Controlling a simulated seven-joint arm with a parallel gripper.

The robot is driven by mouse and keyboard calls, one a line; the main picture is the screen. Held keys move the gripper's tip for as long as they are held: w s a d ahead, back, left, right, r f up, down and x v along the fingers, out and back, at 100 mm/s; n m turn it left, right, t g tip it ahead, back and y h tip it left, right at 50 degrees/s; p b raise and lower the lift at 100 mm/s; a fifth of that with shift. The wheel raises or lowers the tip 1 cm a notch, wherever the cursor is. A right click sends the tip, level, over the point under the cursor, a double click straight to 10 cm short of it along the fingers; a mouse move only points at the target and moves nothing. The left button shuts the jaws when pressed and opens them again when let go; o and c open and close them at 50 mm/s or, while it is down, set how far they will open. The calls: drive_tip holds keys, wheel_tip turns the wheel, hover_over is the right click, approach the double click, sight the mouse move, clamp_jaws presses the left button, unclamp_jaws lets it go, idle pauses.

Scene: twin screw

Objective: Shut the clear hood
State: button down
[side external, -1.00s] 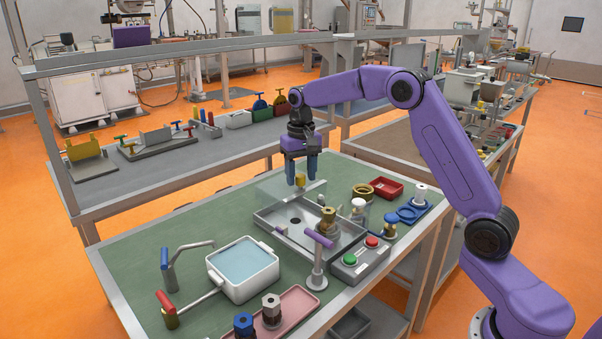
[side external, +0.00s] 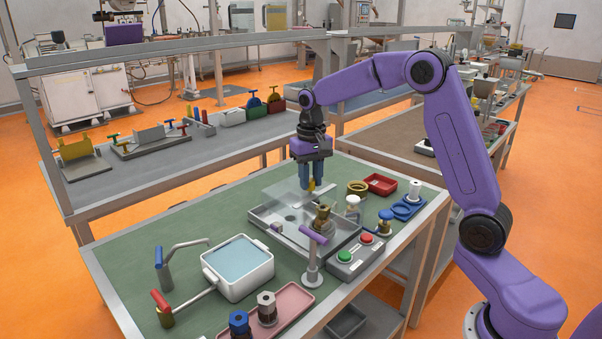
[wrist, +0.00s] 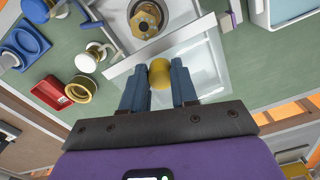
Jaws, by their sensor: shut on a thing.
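The clear hood (side external: 289,196) is a transparent panel tilted over the grey metal tray (side external: 262,233), partly raised. It also shows in the wrist view (wrist: 205,62), reaching across the tray. My gripper (side external: 311,189) is shut on the hood's yellow knob (side external: 312,186). In the wrist view the knob (wrist: 160,73) sits between my two blue fingers (wrist: 159,86). A brass fitting (side external: 323,218) stands in the tray, close in front of the hood. The hood's exact angle is hard to read through the clear material.
A purple-topped post (side external: 313,255) and a box with green and red buttons (side external: 356,255) stand at the tray's front. A white basin (side external: 238,270) is to the left. A brass ring (side external: 357,187), red bin (side external: 381,184) and blue holder (side external: 407,208) stand to the right.

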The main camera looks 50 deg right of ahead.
drive_tip(key=s, duration=0.8)
drive_tip(key=shift+s, duration=0.2)
drive_tip(key=c, duration=0.9)
unclamp_jaws()
drive_tip(key=shift+s+r, duration=0.1)
drive_tip(key=shift+o, duration=0.2)
wheel_tip(320, 180, up, 17)
drive_tip(key=shift+r, duration=0.15)
